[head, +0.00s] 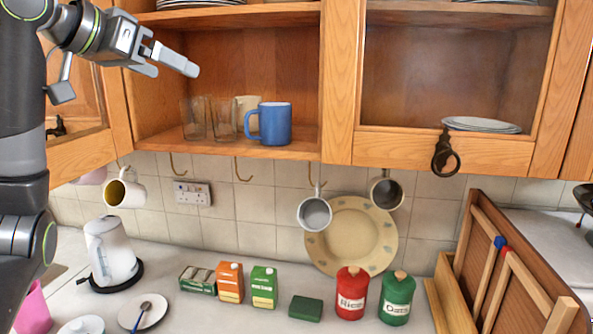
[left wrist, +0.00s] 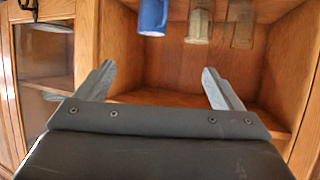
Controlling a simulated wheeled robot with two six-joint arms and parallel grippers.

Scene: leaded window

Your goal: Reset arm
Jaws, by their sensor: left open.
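My left gripper (head: 172,70) is at the upper left of the head view, in front of the open wooden cupboard. Its two fingers are apart with nothing between them, as the left wrist view also shows (left wrist: 157,72). On the cupboard's lower shelf, below and to the right of the gripper, stands a blue mug (head: 274,124). Beside it are a cream mug (head: 247,104) and clear glasses (head: 195,118). The left wrist view shows the blue mug (left wrist: 152,16) at its top edge, upside down. My right gripper is not in view.
A glass-fronted cupboard door (head: 440,90) is at the right. Mugs hang from hooks under the cupboard, including a grey one (head: 314,212). A kettle (head: 110,252), cartons (head: 230,282), a red rice jar (head: 351,293) and a green oats jar (head: 396,298) stand on the counter.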

